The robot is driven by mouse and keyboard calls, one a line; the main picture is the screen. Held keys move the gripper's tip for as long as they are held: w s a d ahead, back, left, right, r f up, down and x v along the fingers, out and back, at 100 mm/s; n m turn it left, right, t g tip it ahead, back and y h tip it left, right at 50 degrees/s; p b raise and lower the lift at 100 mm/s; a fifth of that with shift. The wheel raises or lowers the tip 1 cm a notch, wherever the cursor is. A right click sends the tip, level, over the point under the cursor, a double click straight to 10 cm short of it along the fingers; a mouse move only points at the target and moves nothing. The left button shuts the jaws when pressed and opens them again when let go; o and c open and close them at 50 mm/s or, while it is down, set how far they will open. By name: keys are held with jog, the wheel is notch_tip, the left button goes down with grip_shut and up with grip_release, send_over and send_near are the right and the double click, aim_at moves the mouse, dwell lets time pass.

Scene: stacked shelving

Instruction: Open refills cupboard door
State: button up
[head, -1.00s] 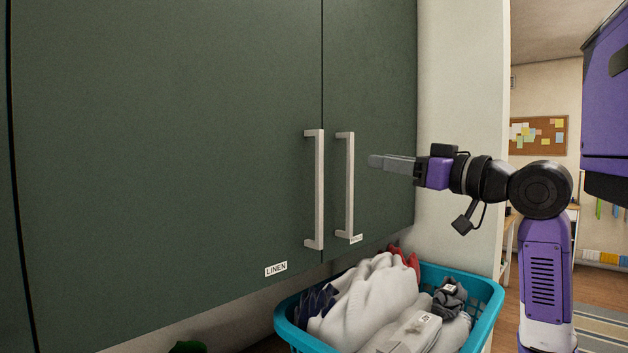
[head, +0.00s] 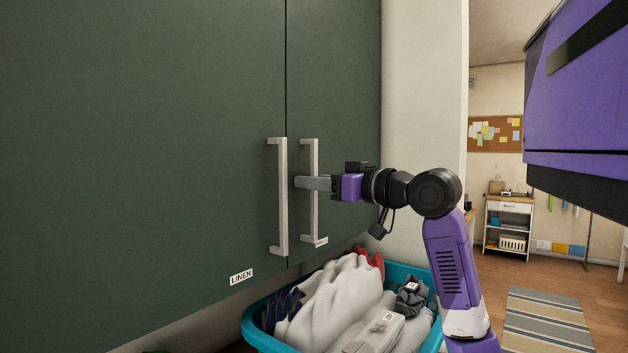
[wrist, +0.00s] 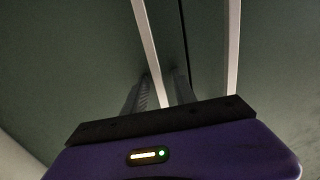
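The cupboard has two dark green doors that look shut. The right door (head: 350,90) has a small label (head: 320,241) too small to read; a pale vertical bar handle (head: 315,160) stands on it near the seam. My gripper (head: 305,183) comes in from the right at mid-height of this handle, its near finger covering part of it. In the wrist view, that handle (wrist: 149,45) runs down between my two fingers (wrist: 160,92). Gaps seem to show on both sides, so the gripper looks open around it.
The left door (head: 140,150) is labelled LINEN (head: 241,277) and has a matching handle (head: 282,200) close by, left of my fingertips. A turquoise basket (head: 262,335) of clothes stands below the doors. A pale wall (head: 425,110) borders the cupboard's right side.

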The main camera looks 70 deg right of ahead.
grip_shut()
dwell(1.4)
